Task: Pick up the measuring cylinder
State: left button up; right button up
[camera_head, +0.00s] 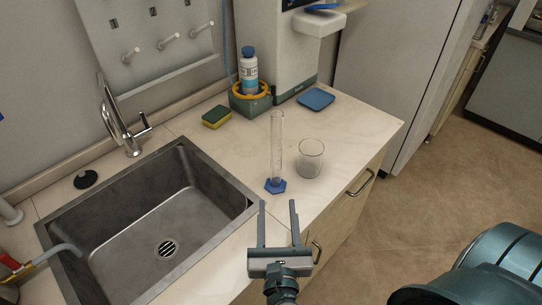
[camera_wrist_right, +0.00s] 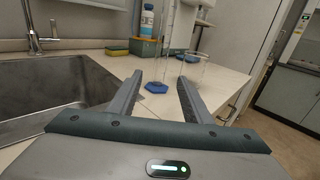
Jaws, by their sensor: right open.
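The measuring cylinder (camera_head: 277,150) is a tall clear tube on a blue hexagonal foot. It stands upright on the counter beside the sink's right edge. In the right wrist view its foot (camera_wrist_right: 156,87) shows between my finger tips, farther out, and its top is cut off by the frame. My right gripper (camera_head: 279,208) is open and empty, its two fingers pointing at the cylinder from the near side, apart from it. It also shows in the right wrist view (camera_wrist_right: 160,85). My left gripper is not in view.
A clear glass beaker (camera_head: 311,158) stands close to the cylinder's right. The sink (camera_head: 247,213) lies to the left. Behind are a sponge (camera_head: 216,117), a white bottle (camera_head: 249,75) in a green holder, and a blue pad (camera_head: 316,99). The counter's right edge is near the beaker.

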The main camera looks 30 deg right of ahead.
aim_at(276, 173)
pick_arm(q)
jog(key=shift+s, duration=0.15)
pick_arm(e)
jog(key=shift+s+r, duration=0.1)
jog(key=shift+s, duration=0.15)
jog(key=shift+w+d, duration=0.15)
jog(key=shift+w, duration=0.25)
jog(key=p+x, duration=0.1)
jog(key=x, duration=0.2)
jog(key=shift+w+r+p, duration=0.1)
jog(key=shift+r+p, duration=0.1)
jog(key=shift+p, duration=0.1)
jog(key=p+x, duration=0.2)
jog(key=x, duration=0.5)
jog(key=shift+w+d+f, duration=0.1)
jog(key=shift+f, duration=0.05)
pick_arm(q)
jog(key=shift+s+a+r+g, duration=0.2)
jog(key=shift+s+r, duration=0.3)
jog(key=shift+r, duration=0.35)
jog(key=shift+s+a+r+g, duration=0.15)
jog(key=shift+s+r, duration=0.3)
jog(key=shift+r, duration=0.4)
pick_arm(e)
jog(key=shift+w+d+f, duration=0.1)
jog(key=shift+w+d, duration=0.2)
jog(key=shift+w, duration=0.2)
jog(key=shift+w, duration=0.1)
